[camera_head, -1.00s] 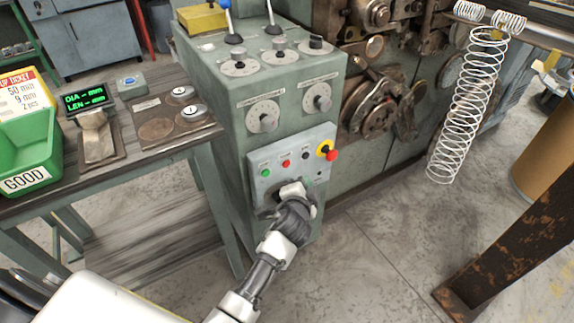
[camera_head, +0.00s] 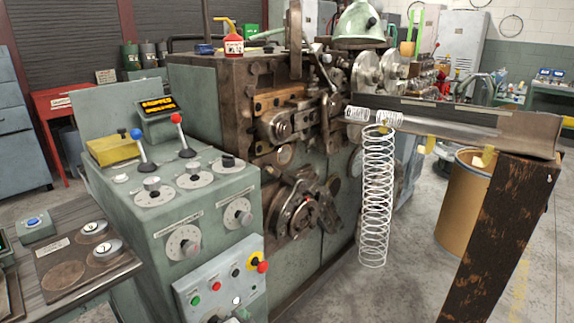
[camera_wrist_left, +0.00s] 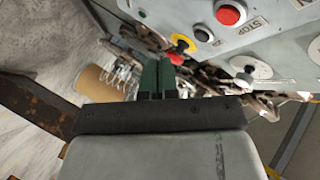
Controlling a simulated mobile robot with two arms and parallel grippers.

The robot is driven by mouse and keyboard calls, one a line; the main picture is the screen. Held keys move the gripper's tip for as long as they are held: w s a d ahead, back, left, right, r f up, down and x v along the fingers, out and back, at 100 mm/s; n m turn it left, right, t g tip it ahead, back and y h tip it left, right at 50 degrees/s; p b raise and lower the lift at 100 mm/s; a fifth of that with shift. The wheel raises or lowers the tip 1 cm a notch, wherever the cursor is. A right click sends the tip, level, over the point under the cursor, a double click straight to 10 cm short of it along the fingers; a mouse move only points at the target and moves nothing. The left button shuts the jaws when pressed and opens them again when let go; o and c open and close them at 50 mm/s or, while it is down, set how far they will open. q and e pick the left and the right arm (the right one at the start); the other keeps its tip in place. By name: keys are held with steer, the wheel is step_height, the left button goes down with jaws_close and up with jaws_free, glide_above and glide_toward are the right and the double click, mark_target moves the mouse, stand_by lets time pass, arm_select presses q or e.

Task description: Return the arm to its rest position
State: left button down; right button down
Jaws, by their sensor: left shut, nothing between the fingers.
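My left gripper (camera_wrist_left: 158,80) shows in the left wrist view as two dark green fingers, shut together with nothing between them. The grey control panel (camera_wrist_left: 215,50) lies beyond and above the fingers, with a red stop button (camera_wrist_left: 229,13) and a red and yellow knob (camera_wrist_left: 180,45). Whether the fingertips touch the panel I cannot tell. My right gripper is not in view.
A long white wire spring (camera_head: 376,215) hangs from the trough of the coiling machine (camera_head: 300,255). A rusty post (camera_head: 488,235) stands at the right, with a tan drum (camera_head: 462,215) behind it. The side table (camera_head: 75,270) is at the left. Floor between spring and post is clear.

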arm_select(q)
steer(key=s+a+f+n+g+h+p, duration=0.3)
steer(key=s+f+g, duration=0.4)
steer(key=s+f, duration=1.5)
steer(key=s+a+f+n+g+p, duration=0.1)
steer(key=s+f+g, duration=0.1)
steer(key=s, duration=0.7)
steer(key=s+a+f+n+g+y+p, duration=0.1)
steer(key=s+f, duration=0.3)
steer(key=s, duration=0.5)
steer(key=s+a+f+n+g+p, duration=0.1)
steer(key=s+a+f+n+g, duration=0.1)
steer(key=s, duration=0.7)
step_height(320, 180, down, 2)
steer(key=shift+a+f+n+g+p, duration=0.1)
steer(key=shift+a+n+g+p, duration=0.25)
steer(key=shift+a+g, duration=0.4)
steer(key=shift+d, duration=0.1)
